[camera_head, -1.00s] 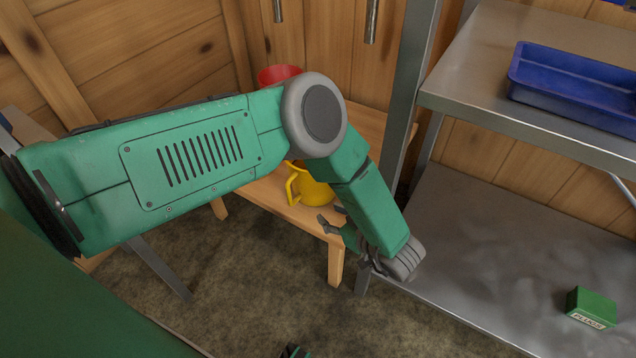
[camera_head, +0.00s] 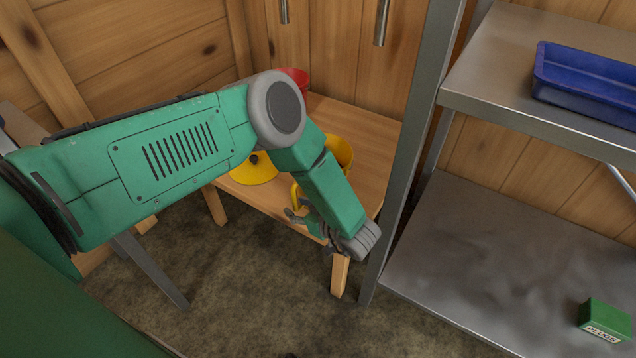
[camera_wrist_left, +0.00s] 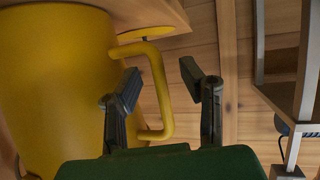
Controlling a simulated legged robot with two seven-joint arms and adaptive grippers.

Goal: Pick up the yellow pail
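The yellow pail (camera_head: 342,150) stands on a small wooden table, partly hidden behind my left forearm in the head view. Its side handle shows near my left gripper (camera_head: 310,218), which is low at the table's front edge. In the left wrist view the pail (camera_wrist_left: 55,80) fills the left side, with its handle (camera_wrist_left: 160,90) facing the gripper. My left gripper (camera_wrist_left: 160,80) is open, with one finger on each side of the handle's bar. Whether either finger touches the handle cannot be told. My right gripper is not in view.
A yellow lid with a black knob (camera_head: 254,170) lies on the wooden table (camera_head: 368,125), left of the pail. A red container (camera_head: 298,78) stands behind. A metal shelf (camera_head: 450,235) on the right holds a blue tray (camera_head: 585,85) and a green box (camera_head: 604,318).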

